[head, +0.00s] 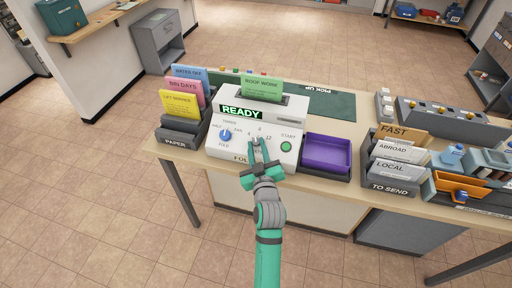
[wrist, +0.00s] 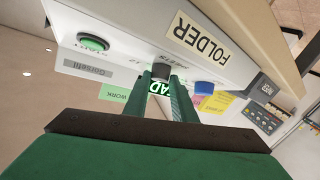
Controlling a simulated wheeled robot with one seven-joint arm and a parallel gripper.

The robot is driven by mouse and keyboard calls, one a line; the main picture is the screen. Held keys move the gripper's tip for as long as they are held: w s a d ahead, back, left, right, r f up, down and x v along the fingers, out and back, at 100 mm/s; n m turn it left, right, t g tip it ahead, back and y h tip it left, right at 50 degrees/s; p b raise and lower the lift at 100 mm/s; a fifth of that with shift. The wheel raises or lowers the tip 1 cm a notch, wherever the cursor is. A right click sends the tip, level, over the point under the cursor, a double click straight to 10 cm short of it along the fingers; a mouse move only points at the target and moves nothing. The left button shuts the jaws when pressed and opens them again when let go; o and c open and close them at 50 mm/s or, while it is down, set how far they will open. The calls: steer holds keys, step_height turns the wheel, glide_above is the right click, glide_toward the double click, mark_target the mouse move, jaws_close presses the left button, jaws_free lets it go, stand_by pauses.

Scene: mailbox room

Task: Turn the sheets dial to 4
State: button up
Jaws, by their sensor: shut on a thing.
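The folder machine (head: 222,154) stands on the counter and its screen reads READY. The sheets dial is a dark knob (wrist: 160,71), seen in the upside-down wrist view beside the partly hidden SHEETS label. My gripper (head: 257,143) is shut on this dial, with one finger on each side of it in the wrist view (wrist: 161,78). In the head view, the numbers 4, 8 and 12 show around the fingers. The fingers cover the dial there, so I cannot tell where its pointer stands.
A blue dial (head: 225,135) is left of my gripper and the green START button (head: 286,146) is to its right. A green card stands in the machine's top. A purple tray (head: 327,153) is at the right, and a paper rack (head: 180,135) at the left.

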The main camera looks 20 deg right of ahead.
steer(key=n+y, duration=0.1)
steer(key=n, duration=0.1)
steer(key=d+n+y, duration=0.1)
steer(key=y, duration=0.1)
steer(key=n+y, duration=0.2)
steer(key=shift+d+r+n+g, duration=0.15)
steer(key=shift+r+n+g, duration=0.15)
steer(key=shift+g, duration=0.1)
steer(key=shift+d+n+g+y, duration=0.15)
steer(key=shift+n+g+y, duration=0.45)
steer(key=shift+n+y, duration=0.35)
steer(key=shift+d+n+g+y, duration=0.1)
steer(key=shift+n+g+y, duration=0.6)
steer(key=shift+n, duration=0.45)
steer(key=shift+w, duration=0.1)
steer(key=o, duration=1.1)
steer(key=shift+c, duration=0.2)
steer(key=v, duration=1.1)
steer(key=shift+w, duration=0.15)
